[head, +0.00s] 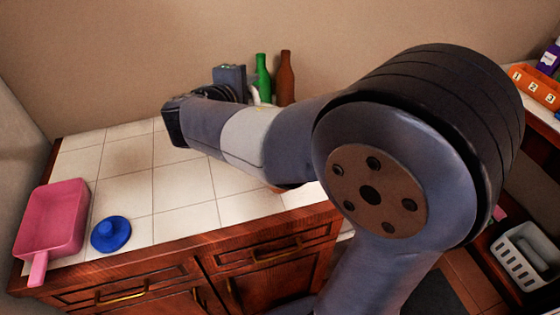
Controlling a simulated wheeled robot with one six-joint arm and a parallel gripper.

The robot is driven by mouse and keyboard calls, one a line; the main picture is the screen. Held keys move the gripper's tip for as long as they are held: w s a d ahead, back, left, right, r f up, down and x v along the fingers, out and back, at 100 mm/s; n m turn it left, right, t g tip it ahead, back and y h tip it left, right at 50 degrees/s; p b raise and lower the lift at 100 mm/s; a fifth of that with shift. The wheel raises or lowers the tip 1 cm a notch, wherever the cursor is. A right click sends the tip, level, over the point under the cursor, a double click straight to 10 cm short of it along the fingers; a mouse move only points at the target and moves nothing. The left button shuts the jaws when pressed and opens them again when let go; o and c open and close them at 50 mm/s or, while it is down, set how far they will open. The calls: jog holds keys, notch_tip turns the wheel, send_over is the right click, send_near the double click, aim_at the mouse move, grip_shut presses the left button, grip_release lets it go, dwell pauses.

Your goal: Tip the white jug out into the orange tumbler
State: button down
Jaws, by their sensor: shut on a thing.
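My arm crosses the middle of the view and hides much of the counter. My gripper (232,78) is at the arm's far end, partly hidden behind the wrist; its fingertips do not show clearly. A small part of the white jug (256,97) shows just right of the gripper, over the arm's upper edge. The gripper is shut on it; its tilt cannot be told. A small orange-brown edge (277,189) shows under the arm near the counter's front; it may be the orange tumbler, but most of it is hidden.
A pink square pan (52,222) and a blue lid (110,234) lie on the left of the white tiled counter (125,190). Green (263,78) and brown (286,78) bottles stand at the back. A grey basket (528,258) is at lower right. The counter's left-middle is clear.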

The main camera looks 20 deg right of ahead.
jog(key=shift+s+d+r+m+t+b, duration=0.35)
jog(key=shift+s+b, duration=0.15)
jog(key=shift+b, duration=0.7)
jog(key=shift+s+d+r+m+t+b, duration=0.25)
jog(key=shift+s+m+b, duration=0.15)
jog(key=shift+b, duration=0.75)
dwell(0.4)
jog(key=shift+s+f+b, duration=0.1)
jog(key=shift+s+b, duration=0.15)
jog(key=shift+b, duration=0.5)
